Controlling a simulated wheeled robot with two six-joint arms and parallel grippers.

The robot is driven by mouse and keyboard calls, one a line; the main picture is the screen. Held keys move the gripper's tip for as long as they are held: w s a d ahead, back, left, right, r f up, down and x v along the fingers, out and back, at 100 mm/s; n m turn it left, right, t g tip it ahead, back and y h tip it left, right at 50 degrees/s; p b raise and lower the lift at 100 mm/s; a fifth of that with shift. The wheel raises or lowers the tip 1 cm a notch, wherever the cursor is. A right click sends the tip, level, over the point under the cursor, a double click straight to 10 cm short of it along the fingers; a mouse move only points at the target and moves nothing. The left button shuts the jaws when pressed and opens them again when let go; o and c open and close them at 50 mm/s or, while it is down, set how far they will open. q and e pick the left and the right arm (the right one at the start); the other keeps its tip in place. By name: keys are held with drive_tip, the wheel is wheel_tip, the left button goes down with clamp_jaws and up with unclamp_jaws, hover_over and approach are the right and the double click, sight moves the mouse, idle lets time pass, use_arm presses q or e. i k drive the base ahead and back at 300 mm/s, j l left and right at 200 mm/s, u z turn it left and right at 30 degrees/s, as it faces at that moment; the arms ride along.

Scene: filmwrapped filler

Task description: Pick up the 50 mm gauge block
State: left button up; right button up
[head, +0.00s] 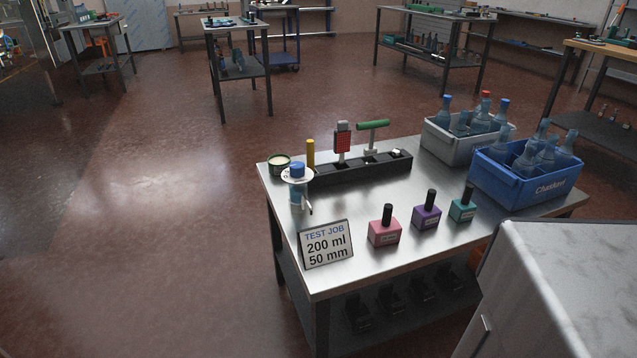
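Three coloured blocks with upright black handles stand apart on a steel-topped table (350,268) in the head view. They are a pink block (384,233), a purple block (426,217) and a teal block (462,210), each with a small pale label on its front. The labels are too small to read, so I cannot tell which is the 50 mm gauge block. A sign (326,245) at the table's left front reads "TEST JOB 200 ml 50 mm". Neither of my grippers is in view.
Behind the blocks is a black rack (362,170) with tools. A blue-topped fixture (297,187) stands at the left edge. A grey crate (440,141) and a blue crate (510,182) hold bottles. A pale cabinet-like box (575,290) fills the lower right. Floor on the left is clear.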

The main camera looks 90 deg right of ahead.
sight(462, 210)
drive_tip(key=z, duration=3.9)
